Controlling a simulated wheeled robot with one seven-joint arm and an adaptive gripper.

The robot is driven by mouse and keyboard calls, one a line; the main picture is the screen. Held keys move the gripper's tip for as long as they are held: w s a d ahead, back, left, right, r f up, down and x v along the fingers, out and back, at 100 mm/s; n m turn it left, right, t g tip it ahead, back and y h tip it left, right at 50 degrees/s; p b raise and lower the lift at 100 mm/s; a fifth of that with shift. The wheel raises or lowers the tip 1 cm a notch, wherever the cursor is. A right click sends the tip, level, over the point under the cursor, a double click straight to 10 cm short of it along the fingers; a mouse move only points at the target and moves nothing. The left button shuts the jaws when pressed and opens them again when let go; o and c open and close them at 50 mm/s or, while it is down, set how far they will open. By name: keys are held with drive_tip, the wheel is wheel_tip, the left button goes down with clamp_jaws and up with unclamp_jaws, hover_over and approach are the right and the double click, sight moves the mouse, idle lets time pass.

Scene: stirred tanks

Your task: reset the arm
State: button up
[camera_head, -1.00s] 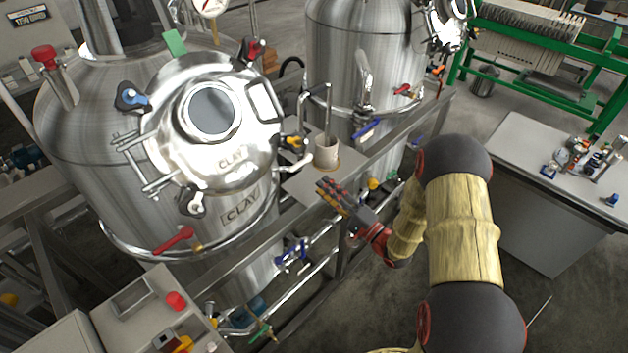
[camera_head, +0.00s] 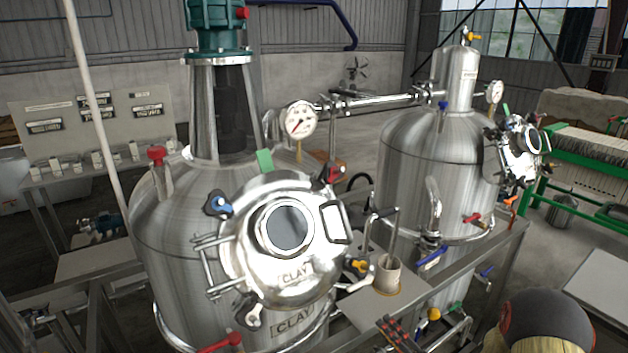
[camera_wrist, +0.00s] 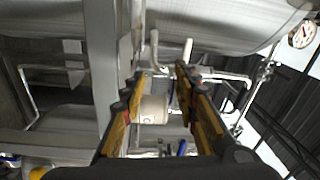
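My gripper (camera_wrist: 160,73) shows in the wrist view with its two orange and black fingers apart and nothing held between them. In the head view only part of my gripper (camera_head: 398,332) shows at the bottom edge, near the pale plate between the tanks. My arm (camera_head: 545,325) shows only as a dark joint and some yellow covering at the lower right; the rest is out of view. A pale cup (camera_head: 388,273) stands on the plate, apart from my gripper. In the wrist view the cup (camera_wrist: 153,109) appears beyond and between the fingers.
A large steel tank marked CLAY (camera_head: 170,265) with a round hatch (camera_head: 285,232) stands at the left. A second steel tank (camera_head: 425,165) stands behind to the right. A metal frame rail (camera_head: 480,255) and pipes lie close to my gripper. Floor is open at the right.

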drive_tip(key=s+d+f+n+g+h, duration=0.1)
drive_tip(key=d+f+g+h, duration=0.2)
drive_tip(key=f, duration=0.4)
drive_tip(key=s+d+f+n+g+h, duration=0.1)
drive_tip(key=d+f+n+g+h, duration=0.2)
drive_tip(key=f, duration=0.4)
drive_tip(key=s+d+n+g+h+b, duration=0.1)
drive_tip(key=s+d+g+h, duration=0.3)
drive_tip(key=s+d, duration=0.3)
drive_tip(key=s+a+r+n+g+b, duration=0.1)
drive_tip(key=s+a+r+n+g, duration=0.15)
drive_tip(key=s+r, duration=0.45)
drive_tip(key=s+a+r+n+g+b, duration=0.1)
drive_tip(key=s+a+r+g+b, duration=0.15)
drive_tip(key=s+r, duration=0.45)
drive_tip(key=s+a+r+n+t+b, duration=0.1)
drive_tip(key=s+a+r+t, duration=0.1)
drive_tip(key=a+r, duration=0.4)
drive_tip(key=s+a+r+n+t+b, duration=0.1)
drive_tip(key=s+a+r+t+b, duration=0.1)
drive_tip(key=s+a+r, duration=0.3)
wheel_tip(320, 180, up, 4)
drive_tip(key=shift+a+y, duration=0.4)
drive_tip(key=shift+a, duration=0.1)
